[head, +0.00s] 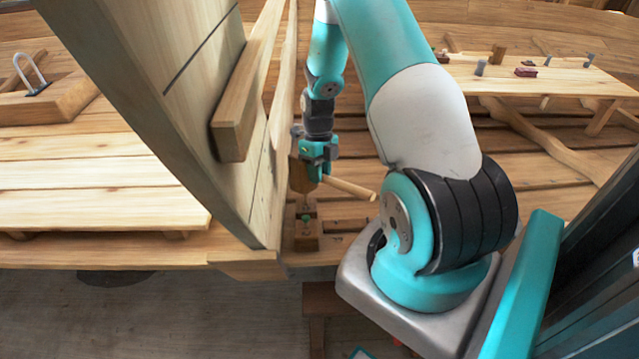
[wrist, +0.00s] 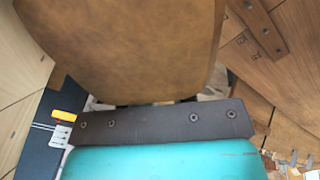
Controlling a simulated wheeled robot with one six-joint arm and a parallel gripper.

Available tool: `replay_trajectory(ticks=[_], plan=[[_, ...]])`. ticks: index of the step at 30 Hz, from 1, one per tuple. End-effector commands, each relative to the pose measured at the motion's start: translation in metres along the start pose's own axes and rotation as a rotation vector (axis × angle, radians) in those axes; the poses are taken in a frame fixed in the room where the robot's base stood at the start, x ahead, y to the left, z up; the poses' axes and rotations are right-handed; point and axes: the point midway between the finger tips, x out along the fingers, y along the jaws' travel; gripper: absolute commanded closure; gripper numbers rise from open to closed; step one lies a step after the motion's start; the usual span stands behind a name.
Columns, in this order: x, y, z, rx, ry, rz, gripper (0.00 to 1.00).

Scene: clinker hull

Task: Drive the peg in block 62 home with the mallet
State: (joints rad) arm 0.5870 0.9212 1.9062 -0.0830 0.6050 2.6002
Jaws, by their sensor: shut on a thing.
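My gripper (head: 318,158) is shut on the wooden mallet (head: 302,174) in the head view. The mallet's brown head hangs below and left of the jaws, and its pale handle slopes down to the right. In the wrist view the mallet head (wrist: 130,45) fills the upper middle, just beyond the dark jaw bar. A small brown block (head: 306,240) stands on the bench edge below the mallet, with a green-coloured piece (head: 306,217) on its top. The mallet is above this block, apparently apart from it. No number is readable, and I cannot tell how far any peg stands out.
A large planked hull side (head: 165,90) with a wooden cleat (head: 238,110) rises close left of my gripper. A bench (head: 90,180) lies at left, with a metal shackle (head: 30,75) on a block. A plank table (head: 540,80) at right carries several small items.

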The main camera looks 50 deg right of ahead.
Motion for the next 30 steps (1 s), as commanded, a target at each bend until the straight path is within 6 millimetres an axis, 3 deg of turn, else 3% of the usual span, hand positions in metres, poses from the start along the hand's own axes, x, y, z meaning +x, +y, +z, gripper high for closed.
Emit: replay_trajectory(ticks=[27, 28, 30], plan=[[0.0, -0.001, 0.0, 0.0, -0.005, -0.003, 1.0], [0.011, -0.001, -0.001, 0.0, 0.0, 0.0, 1.0], [0.067, 0.001, -0.004, 0.0, 0.012, 0.008, 1.0]])
